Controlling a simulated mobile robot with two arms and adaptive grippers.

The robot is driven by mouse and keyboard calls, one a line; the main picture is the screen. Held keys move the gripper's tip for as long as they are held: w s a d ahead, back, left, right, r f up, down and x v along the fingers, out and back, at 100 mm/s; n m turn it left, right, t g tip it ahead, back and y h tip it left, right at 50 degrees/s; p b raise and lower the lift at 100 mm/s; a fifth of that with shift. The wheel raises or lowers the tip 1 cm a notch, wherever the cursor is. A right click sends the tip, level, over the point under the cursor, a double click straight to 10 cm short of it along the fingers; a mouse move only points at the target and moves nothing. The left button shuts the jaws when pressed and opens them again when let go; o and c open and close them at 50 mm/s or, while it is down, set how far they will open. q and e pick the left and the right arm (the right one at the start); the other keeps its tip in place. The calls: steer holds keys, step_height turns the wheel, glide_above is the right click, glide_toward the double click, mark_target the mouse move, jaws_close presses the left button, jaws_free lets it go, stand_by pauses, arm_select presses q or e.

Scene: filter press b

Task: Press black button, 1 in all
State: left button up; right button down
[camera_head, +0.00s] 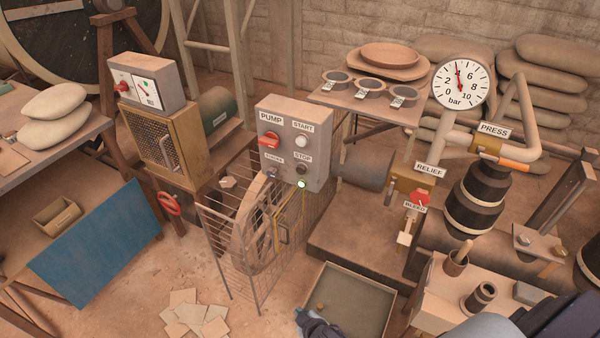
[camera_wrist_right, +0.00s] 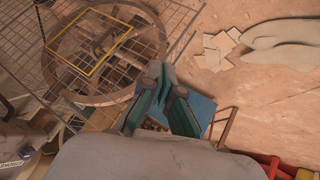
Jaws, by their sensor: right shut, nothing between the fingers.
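My right gripper (camera_head: 302,317) is at the bottom of the head view, over the tray, well below and apart from the button. In the right wrist view my right gripper (camera_wrist_right: 165,82) is shut and empty, with its fingertips together. The black button is not visible in the wrist view. My left gripper is not in view.
The box also carries a red knob (camera_head: 269,140), a white START button (camera_head: 301,141) and a small lit spot (camera_head: 302,184). The wire cage (camera_head: 230,255) surrounds a wheel below. A shallow tray (camera_head: 377,276) lies to the right. A bench (camera_head: 440,309) stands at the lower right.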

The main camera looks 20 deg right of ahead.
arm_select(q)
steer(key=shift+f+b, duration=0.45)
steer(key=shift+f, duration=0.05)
arm_select(e)
steer(key=w+r+t, duration=0.2)
steer(key=w+r, duration=0.3)
steer(key=r, duration=0.5)
steer(key=w+d+r+n+t+h, duration=0.1)
steer(key=w+r+t, duration=0.2)
steer(key=w+r, duration=0.3)
steer(key=w+r+n+t+h, duration=0.1)
steer(key=w+r+t, duration=0.2)
steer(key=r, duration=1.2)
steer(key=w, duration=0.2)
steer(key=shift+w+d+r, duration=0.2)
steer(key=shift+w+r, duration=0.15)
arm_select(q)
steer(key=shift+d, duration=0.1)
